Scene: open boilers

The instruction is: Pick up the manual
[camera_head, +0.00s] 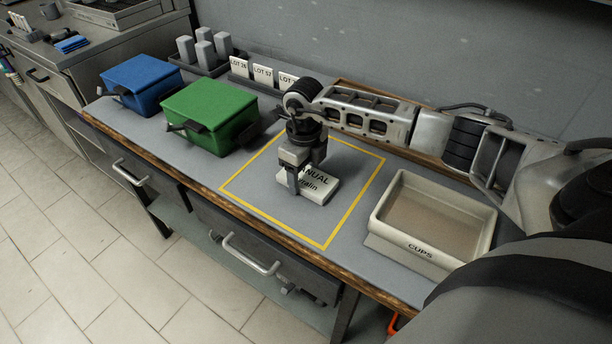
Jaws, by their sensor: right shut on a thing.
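The manual (318,189) is a small white block with dark lettering on its top and front. It is inside the yellow outlined square on the grey worktop, and I cannot tell whether it touches the surface. My right gripper (294,186) points down over its left part and is shut on it. The gripper hides some of the manual's top and lettering. My left gripper is not in view.
A green box (208,104) and a blue box (141,75) with dark handles stand to the left. An empty-looking tray marked CUPS (421,249) is at the right. The yellow square (245,203) is otherwise clear.

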